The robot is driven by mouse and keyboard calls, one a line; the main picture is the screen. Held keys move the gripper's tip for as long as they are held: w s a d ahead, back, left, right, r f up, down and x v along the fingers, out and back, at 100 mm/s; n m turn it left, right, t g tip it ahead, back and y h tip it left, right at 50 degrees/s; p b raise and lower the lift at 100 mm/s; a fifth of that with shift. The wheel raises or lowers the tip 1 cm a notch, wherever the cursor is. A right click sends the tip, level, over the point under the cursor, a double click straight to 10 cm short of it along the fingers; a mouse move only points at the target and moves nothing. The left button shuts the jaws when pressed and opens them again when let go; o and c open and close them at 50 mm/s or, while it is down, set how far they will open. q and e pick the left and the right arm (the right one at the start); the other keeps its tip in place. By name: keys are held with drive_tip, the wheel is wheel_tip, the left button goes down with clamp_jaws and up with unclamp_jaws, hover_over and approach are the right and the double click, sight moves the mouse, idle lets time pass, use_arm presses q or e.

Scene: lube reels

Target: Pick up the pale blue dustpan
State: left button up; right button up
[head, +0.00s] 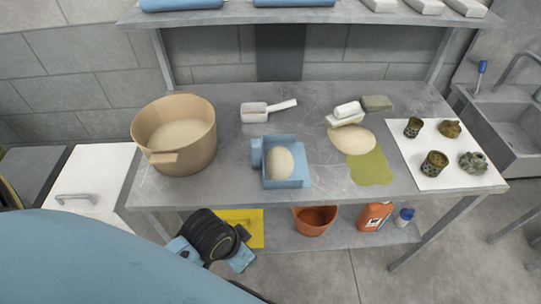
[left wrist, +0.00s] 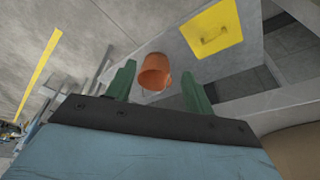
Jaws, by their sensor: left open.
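The pale blue dustpan (head: 300,181) lies on the middle of the grey workbench, near its front edge. A mound of pale grains (head: 280,162) sits in it, and its short blue grip block shows at its left side. My left gripper shows in the left wrist view (left wrist: 159,68) with its two green fingers apart and nothing between them. In the head view my left arm's dark wrist is low, in front of the bench and left of the dustpan; its fingers cannot be made out there. The dustpan cannot be made out in the left wrist view. My right gripper is not in view.
A large tan pot (head: 201,150) of grains stands left on the bench (head: 225,180). A white scoop (head: 268,110), a spilled pile (head: 352,139) and a white mat (head: 425,176) with mossy parts lie around. An orange bucket (head: 314,219) stands on the lower shelf.

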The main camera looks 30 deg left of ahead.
use_arm(q)
drive_tip(key=w+d+r+m+h, duration=0.2)
drive_tip(key=w+d+r+m, duration=0.3)
drive_tip(key=w+m, duration=0.2)
wheel_tip(320, 180, up, 17)
drive_tip(key=m+g+y, duration=0.3)
drive_tip(key=m, duration=1.6)
hover_over(256, 142)
drive_tip(key=f, duration=0.7)
drive_tip(key=shift+s+a+f, duration=0.1)
drive_tip(key=shift+s+a, duration=0.05)
drive_tip(key=shift+s, duration=0.05)
drive_tip(key=shift+w+f, duration=0.2)
drive_tip(key=shift+f, duration=2.75)
drive_tip(key=shift+c, duration=0.3)
clamp_jaws()
